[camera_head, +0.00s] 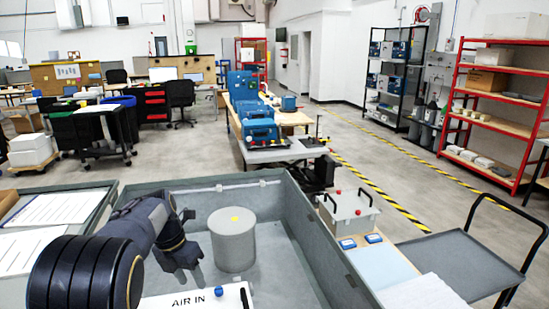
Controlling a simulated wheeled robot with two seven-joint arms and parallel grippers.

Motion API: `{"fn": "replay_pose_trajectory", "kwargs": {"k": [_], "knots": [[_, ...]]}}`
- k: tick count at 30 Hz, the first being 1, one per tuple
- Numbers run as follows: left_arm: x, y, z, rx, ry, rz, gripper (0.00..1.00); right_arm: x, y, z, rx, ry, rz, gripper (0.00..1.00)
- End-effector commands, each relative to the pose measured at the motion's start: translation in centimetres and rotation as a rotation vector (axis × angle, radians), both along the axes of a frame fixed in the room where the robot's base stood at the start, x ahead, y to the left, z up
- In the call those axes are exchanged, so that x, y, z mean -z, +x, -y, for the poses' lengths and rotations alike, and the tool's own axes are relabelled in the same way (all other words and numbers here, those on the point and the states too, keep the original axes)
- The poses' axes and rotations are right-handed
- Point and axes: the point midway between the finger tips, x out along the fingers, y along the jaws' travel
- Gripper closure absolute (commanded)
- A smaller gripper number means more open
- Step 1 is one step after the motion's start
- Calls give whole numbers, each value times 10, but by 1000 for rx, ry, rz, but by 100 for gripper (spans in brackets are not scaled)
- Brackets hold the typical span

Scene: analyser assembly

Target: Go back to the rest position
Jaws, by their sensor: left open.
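My left arm comes in from the lower left over a large grey open bin (300,200). My left gripper (182,262) points down inside the bin's outline, with its jaws apart and no object seen between them. A grey cylinder (233,245) with a small yellow mark on top stands in the bin, just right of the gripper and apart from it in the picture. A white panel marked "AIR IN" (195,300) shows at the bottom edge, partly cut off. My right gripper does not show.
A flat cart (460,262) stands at the right. White sheets on a grey tray (50,210) lie at the left. A blue machine (256,115) stands farther back. Open floor lies beyond.

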Motion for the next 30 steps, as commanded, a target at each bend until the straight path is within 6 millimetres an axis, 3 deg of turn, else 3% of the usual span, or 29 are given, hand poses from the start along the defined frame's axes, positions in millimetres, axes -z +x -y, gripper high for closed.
{"fn": "replay_pose_trajectory", "kwargs": {"k": [3,9,14,18,24,30], "knots": [[-11,-48,-19,311,-128,143,55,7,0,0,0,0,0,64],[-30,-129,-21,912,-162,487,55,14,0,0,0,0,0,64],[-38,-197,-11,1428,-6,766,55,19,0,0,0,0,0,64],[-31,-245,2,1847,217,904,55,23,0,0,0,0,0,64],[-10,-289,13,2296,510,917,55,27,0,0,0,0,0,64],[1,-302,16,2484,633,874,55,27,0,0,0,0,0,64]]}}
